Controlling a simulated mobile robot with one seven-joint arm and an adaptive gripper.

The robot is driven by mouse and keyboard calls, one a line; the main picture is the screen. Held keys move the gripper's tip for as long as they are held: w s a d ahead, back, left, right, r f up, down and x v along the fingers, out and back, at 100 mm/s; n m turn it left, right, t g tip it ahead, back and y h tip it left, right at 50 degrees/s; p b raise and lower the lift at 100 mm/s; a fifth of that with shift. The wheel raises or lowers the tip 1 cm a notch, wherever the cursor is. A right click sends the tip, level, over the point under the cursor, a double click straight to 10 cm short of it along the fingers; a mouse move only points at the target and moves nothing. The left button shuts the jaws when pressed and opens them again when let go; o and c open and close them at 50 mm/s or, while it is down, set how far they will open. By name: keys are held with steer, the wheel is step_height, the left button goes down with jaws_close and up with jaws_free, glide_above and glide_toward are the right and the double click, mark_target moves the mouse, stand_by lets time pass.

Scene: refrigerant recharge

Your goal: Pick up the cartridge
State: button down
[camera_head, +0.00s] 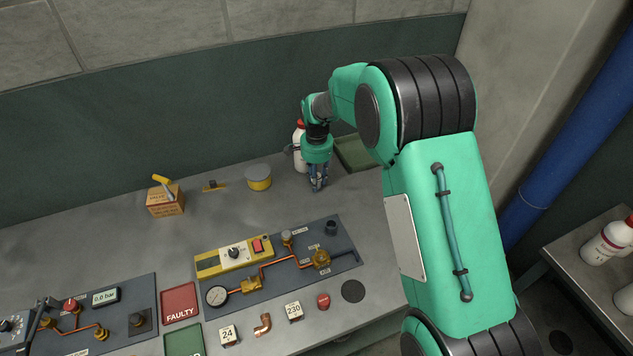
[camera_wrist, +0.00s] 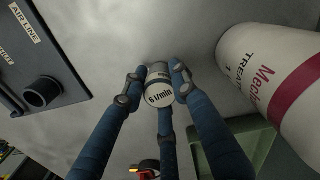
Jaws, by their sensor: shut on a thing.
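The cartridge (camera_wrist: 158,88) is a small grey cylinder whose pale end reads "6 l/min" in the wrist view. My gripper (camera_wrist: 156,78) is shut on it, with blue fingers against its sides and another finger below it in the picture. In the head view my gripper (camera_head: 318,183) points down over the back right of the bench. The cartridge cannot be made out there. I cannot tell whether it touches the bench.
A white bottle (camera_head: 299,158) with a red cap stands close beside my gripper; it looms large in the wrist view (camera_wrist: 270,70). A green tray (camera_head: 352,153) lies behind to the right. A panel with pipes and gauge (camera_head: 217,296) lies in front.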

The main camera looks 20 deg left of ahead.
step_height(320, 180, up, 9)
steer(key=shift+r+p, duration=0.1)
steer(key=shift+p, duration=0.9)
